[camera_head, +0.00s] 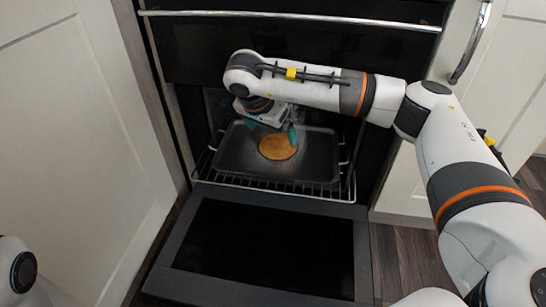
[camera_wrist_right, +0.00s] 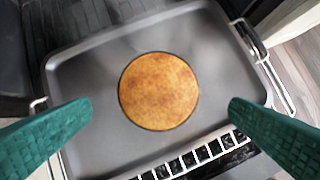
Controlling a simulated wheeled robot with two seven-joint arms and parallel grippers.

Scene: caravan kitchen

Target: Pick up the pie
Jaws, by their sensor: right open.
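The pie (camera_head: 278,147) is a round, flat, golden-brown disc lying on a dark baking tray (camera_head: 318,165) in the oven. In the right wrist view the pie (camera_wrist_right: 159,91) lies near the middle of the tray (camera_wrist_right: 95,75). My right gripper (camera_head: 272,130) is above the tray, by the pie's far side in the head view. Its green fingers are spread wide and empty, one on each side of the pie in the right wrist view (camera_wrist_right: 160,112), and do not touch it. Of my left arm only a part shows at the left edge; its gripper is out of view.
The tray rests on a wire rack (camera_head: 268,186) that sticks out of the oven. The oven door (camera_head: 265,248) is folded down in front. A white cabinet (camera_head: 80,140) stands close on the left, and cabinets with metal handles on the right.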

